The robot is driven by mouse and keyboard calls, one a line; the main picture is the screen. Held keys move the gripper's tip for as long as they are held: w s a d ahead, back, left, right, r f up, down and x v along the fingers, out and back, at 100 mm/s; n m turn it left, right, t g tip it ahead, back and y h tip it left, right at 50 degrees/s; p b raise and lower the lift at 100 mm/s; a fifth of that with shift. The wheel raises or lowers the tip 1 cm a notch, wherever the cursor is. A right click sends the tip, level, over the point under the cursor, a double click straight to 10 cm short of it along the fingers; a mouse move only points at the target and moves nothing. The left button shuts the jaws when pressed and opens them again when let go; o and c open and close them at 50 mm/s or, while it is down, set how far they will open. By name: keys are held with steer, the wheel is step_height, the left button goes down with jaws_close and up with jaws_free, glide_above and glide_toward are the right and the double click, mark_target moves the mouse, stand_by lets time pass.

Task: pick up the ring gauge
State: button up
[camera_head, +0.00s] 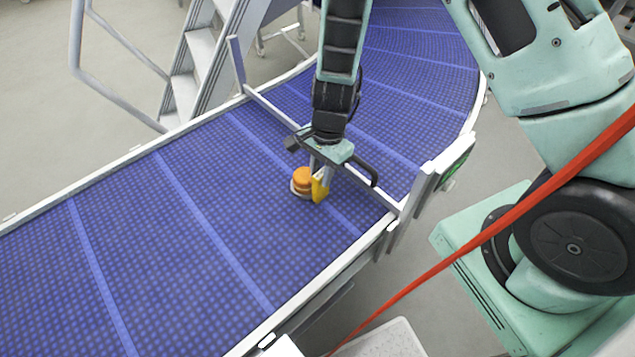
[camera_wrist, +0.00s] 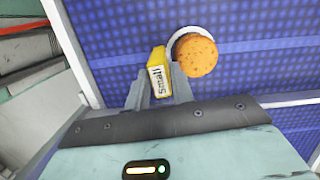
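The ring gauge shows as a yellow block marked "Small" (camera_wrist: 158,72) and, it seems, a pale ring (camera_wrist: 176,38) beside it; the join between them is not clear. The yellow block also shows in the head view (camera_head: 320,189), low over the blue belt. An orange filled round (camera_wrist: 195,55) lies at the pale ring, which seems to go around it; the round also shows in the head view (camera_head: 302,175). My gripper (camera_wrist: 160,84) points down with the yellow block between its fingers, which look closed against both sides. Whether the gauge touches the belt is hard to tell.
The blue conveyor belt (camera_head: 170,240) is otherwise bare around the round and curves away at the back. A pale crossbar (camera_head: 270,108) spans the belt behind my gripper. Side rails (camera_head: 330,285) edge the belt. A metal stair (camera_head: 195,75) stands at the back left.

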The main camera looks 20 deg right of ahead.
steer(key=shift+a+f, duration=0.2)
steer(key=shift+f, duration=1.05)
steer(key=shift+c, duration=0.3)
jaws_close()
step_height(320, 180, up, 18)
steer(key=p, duration=1.2)
